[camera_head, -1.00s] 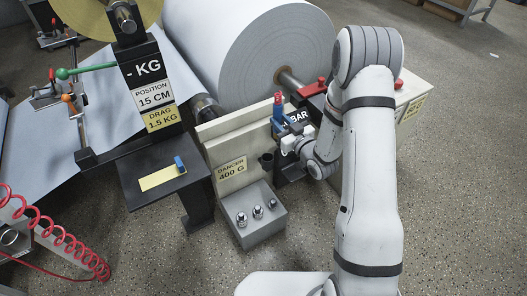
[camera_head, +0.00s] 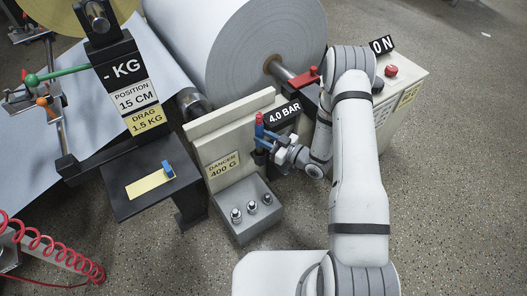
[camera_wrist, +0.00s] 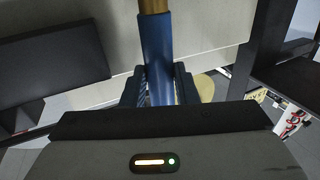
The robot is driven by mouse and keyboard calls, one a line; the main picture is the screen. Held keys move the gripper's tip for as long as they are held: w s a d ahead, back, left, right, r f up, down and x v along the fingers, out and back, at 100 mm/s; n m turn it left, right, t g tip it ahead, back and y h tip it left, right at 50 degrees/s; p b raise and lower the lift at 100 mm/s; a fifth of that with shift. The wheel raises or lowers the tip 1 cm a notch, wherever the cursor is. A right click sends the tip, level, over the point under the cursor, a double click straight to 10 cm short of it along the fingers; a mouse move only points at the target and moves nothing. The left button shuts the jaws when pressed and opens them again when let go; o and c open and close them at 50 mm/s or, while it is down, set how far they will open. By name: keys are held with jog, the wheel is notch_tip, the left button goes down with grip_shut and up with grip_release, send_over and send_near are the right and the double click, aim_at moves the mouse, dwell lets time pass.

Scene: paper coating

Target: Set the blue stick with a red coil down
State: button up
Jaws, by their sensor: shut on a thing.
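The blue stick with a red coil (camera_head: 259,131) is upright in front of the cream panel, its red part on top. My gripper (camera_head: 268,149) is shut on it from the right. In the wrist view the blue shaft (camera_wrist: 157,45) passes between both fingers (camera_wrist: 158,88), with a brownish-gold section at the picture's top edge. A dark holder (camera_head: 260,158) on the panel is just below the stick. My gripper partly hides the stick's lower end, so I cannot tell whether it is inside the holder.
The "4.0 BAR" sign (camera_head: 284,114) is close right of the stick. The "DANCER 400 G" panel (camera_head: 213,158) stands behind a grey tray (camera_head: 236,232) with several metal weights. A black stand (camera_head: 125,202) is at left and a large paper roll (camera_head: 250,45) behind.

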jog(key=shift+f+b, duration=0.7)
jog(key=shift+f, duration=2.1)
jog(key=shift+f, duration=0.15)
jog(key=o, duration=1)
